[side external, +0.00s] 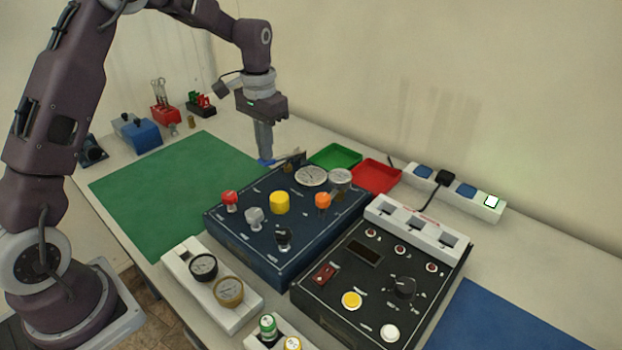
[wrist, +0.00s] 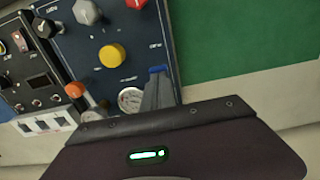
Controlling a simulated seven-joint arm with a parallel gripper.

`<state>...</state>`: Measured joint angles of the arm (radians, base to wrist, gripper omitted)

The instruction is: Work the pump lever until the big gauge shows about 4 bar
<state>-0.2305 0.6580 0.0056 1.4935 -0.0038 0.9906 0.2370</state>
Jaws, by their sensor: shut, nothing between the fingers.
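The dark blue trainer panel (side external: 240,232) stands mid-table, with red, grey, yellow, orange and black knobs on top. The big gauge (side external: 311,176), a pale round dial, is at its back edge; its needle is too small to read. A pale dial (wrist: 130,100) shows beside my fingers in the wrist view. A short dark bar (side external: 292,161) at the panel's back left corner may be the pump lever; I cannot tell for sure. My gripper (side external: 266,160) is shut and empty, pointing down with blue fingertips (wrist: 157,70) near that corner. I cannot tell whether it touches the bar.
A second dial (side external: 340,177) stands right of the big gauge. Green (side external: 335,157) and red (side external: 376,176) trays lie behind the panel. A black control box (side external: 330,295) sits to its right. The green mat (side external: 160,195) on the left is clear.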

